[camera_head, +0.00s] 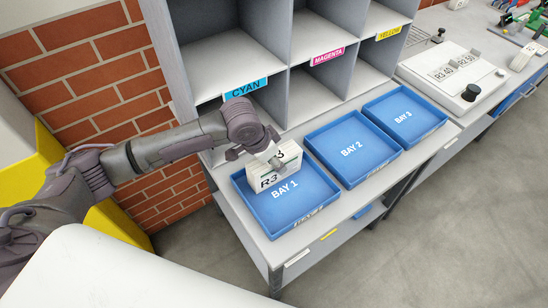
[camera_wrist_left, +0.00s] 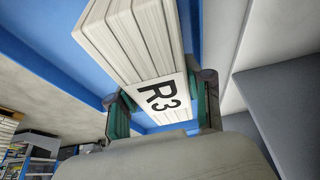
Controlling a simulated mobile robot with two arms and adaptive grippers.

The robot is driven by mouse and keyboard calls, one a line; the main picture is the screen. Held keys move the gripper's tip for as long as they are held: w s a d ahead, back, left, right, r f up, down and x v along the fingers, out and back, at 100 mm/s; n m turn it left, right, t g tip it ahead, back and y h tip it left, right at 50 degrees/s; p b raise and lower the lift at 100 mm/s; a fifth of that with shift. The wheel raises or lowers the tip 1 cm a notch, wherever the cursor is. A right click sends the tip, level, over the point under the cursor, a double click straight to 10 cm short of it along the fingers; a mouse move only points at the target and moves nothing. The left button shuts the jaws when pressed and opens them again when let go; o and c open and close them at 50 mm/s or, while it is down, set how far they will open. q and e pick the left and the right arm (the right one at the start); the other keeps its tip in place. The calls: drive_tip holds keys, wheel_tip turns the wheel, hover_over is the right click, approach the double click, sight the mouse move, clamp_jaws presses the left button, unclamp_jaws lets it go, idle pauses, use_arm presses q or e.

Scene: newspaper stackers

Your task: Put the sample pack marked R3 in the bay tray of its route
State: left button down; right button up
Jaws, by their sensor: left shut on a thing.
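The white sample pack marked R3 (camera_head: 268,178) is held by my left gripper (camera_head: 262,160) over the back left part of the blue BAY 1 tray (camera_head: 308,207). I cannot tell whether it touches the tray floor. In the left wrist view the pack (camera_wrist_left: 140,40) sits between both fingers, its R3 face toward the camera, with blue tray behind it. The blue BAY 2 tray (camera_head: 343,166) and BAY 3 tray (camera_head: 398,134) stand to the right, both empty. My right gripper is not in view.
Grey pigeonholes labelled CYAN (camera_head: 245,88), MAGENTA (camera_head: 328,55) and YELLOW (camera_head: 388,33) rise behind the trays. A white device (camera_head: 448,88) with a card reading R3 40 and R2 50 stands at right. A brick wall (camera_head: 90,65) is at left.

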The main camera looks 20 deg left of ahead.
use_arm(q)
drive_tip(key=shift+r, duration=0.1)
drive_tip(key=shift+c, duration=2.3)
unclamp_jaws()
drive_tip(key=b+v, duration=0.1)
drive_tip(key=v, duration=1.1)
